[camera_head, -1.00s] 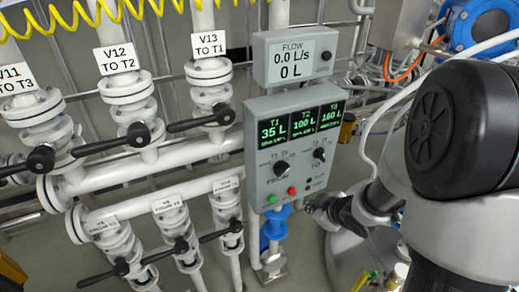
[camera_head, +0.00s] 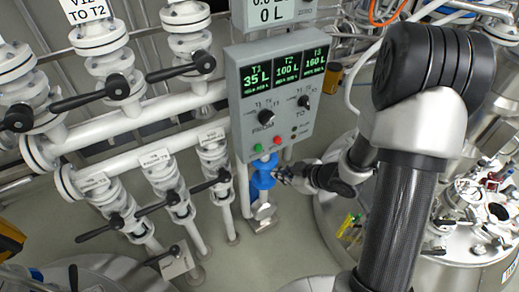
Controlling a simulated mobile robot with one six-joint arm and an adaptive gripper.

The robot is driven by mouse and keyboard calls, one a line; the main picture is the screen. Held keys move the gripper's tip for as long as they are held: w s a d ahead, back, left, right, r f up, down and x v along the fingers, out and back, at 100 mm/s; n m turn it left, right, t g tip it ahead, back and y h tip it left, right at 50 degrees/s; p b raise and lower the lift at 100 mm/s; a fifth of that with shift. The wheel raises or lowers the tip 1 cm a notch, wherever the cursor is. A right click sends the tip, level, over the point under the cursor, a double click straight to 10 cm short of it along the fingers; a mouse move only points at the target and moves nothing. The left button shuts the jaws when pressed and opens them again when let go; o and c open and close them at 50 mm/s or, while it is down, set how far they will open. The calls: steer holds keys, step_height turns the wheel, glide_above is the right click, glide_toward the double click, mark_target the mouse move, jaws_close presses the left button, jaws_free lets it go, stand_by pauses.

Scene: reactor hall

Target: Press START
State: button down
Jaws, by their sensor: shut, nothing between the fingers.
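The grey control box (camera_head: 243,134) hangs on the pipe rack in the middle. It shows T1 35 L, T2 100 L and T3 160 L, with a FROM knob (camera_head: 266,117) and a TO knob (camera_head: 303,102) below. A green button (camera_head: 258,148) and a red button (camera_head: 277,141) sit side by side at its lower edge; their labels are too small to read. My gripper (camera_head: 280,175) is shut and empty, small and dark, just below and right of the red button in the picture. It appears apart from the box and overlaps the blue part behind.
White pipes with black-handled valves (camera_head: 118,90) fill the left. A blue pump-like part (camera_head: 263,180) stands under the box. The flow display (camera_head: 272,10) is cut off at the top. A steel vessel (camera_head: 470,235) stands at right. Open floor shows at lower middle.

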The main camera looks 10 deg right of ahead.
steer(key=w+a+p, duration=0.1)
steer(key=w+a, duration=0.1)
steer(key=w, duration=0.5)
steer(key=shift+w+a, duration=0.2)
steer(key=shift+a, duration=0.05)
stand_by(1.2)
steer(key=shift+w+a+p, duration=0.1)
steer(key=shift+w+p, duration=0.25)
steer(key=shift+w, duration=0.05)
steer(key=shift+w+a, duration=0.15)
steer(key=shift+w, duration=0.35)
stand_by(0.6)
stand_by(0.4)
steer(key=shift+s+d, duration=0.25)
steer(key=shift+s, duration=0.65)
steer(key=s, duration=0.1)
steer(key=s+d, duration=0.1)
steer(key=s, duration=0.2)
steer(key=shift+s+d, duration=0.3)
steer(key=shift+s, duration=0.1)
